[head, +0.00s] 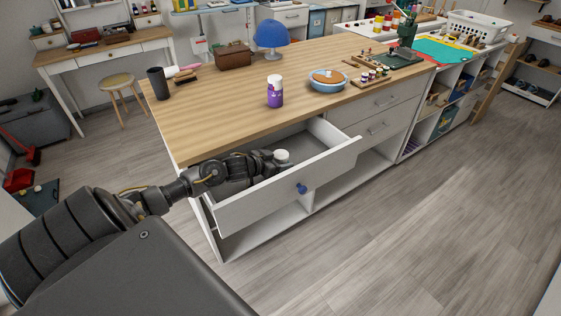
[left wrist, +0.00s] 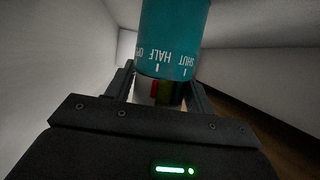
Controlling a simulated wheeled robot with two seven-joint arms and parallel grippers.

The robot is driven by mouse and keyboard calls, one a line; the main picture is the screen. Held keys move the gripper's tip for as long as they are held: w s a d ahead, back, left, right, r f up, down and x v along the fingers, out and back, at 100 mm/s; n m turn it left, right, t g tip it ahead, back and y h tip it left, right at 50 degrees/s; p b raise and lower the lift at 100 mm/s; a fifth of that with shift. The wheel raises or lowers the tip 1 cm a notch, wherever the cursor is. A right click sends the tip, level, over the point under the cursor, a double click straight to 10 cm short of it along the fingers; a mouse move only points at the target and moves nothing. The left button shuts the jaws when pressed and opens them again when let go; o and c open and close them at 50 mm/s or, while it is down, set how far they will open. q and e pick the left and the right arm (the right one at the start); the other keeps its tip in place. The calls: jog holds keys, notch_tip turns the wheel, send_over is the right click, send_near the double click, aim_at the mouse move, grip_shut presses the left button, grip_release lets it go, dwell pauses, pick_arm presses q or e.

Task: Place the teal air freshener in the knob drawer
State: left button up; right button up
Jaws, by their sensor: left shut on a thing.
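The teal air freshener (left wrist: 172,35) fills the upper middle of the left wrist view, with dial lettering around its lower edge and a pale band with coloured marks below it. In the head view only a whitish end (head: 282,155) shows beside my gripper. My left gripper (head: 272,162) is shut on it, inside the pulled-out drawer (head: 325,168) with the blue knob (head: 302,188). Its fingers also show in the left wrist view (left wrist: 160,88), one on each side. I cannot tell if the air freshener touches the drawer floor. My right gripper is out of view.
The wooden counter (head: 210,105) above the drawer holds a purple jar (head: 275,92), a blue-rimmed bowl (head: 328,80), a dark cup (head: 158,83) and a blue lamp (head: 271,35). Closed drawers (head: 385,103) are to the right. The floor (head: 400,230) in front is clear.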

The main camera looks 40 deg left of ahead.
pick_arm(q)
jog(key=o, duration=1.1)
jog(key=shift+s+r, duration=0.1)
jog(key=v, duration=1.2)
